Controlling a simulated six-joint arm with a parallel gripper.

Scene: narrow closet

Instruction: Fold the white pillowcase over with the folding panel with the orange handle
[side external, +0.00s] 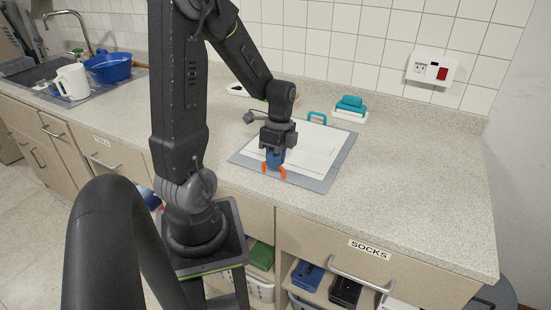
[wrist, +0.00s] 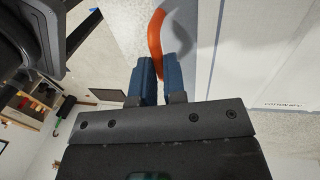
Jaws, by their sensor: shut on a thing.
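A grey folding board (side external: 336,172) lies on the counter, with the flat white pillowcase (side external: 312,150) on it. A teal handle (side external: 317,116) stands at the board's back edge. My gripper hides part of the board.
A teal object on a white base (side external: 350,109) stands behind the board on the right. A socket box (side external: 431,69) is on the tiled wall. A white jug (side external: 72,82) and blue basin (side external: 108,67) are far left. The counter right of the board (side external: 420,170) is clear.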

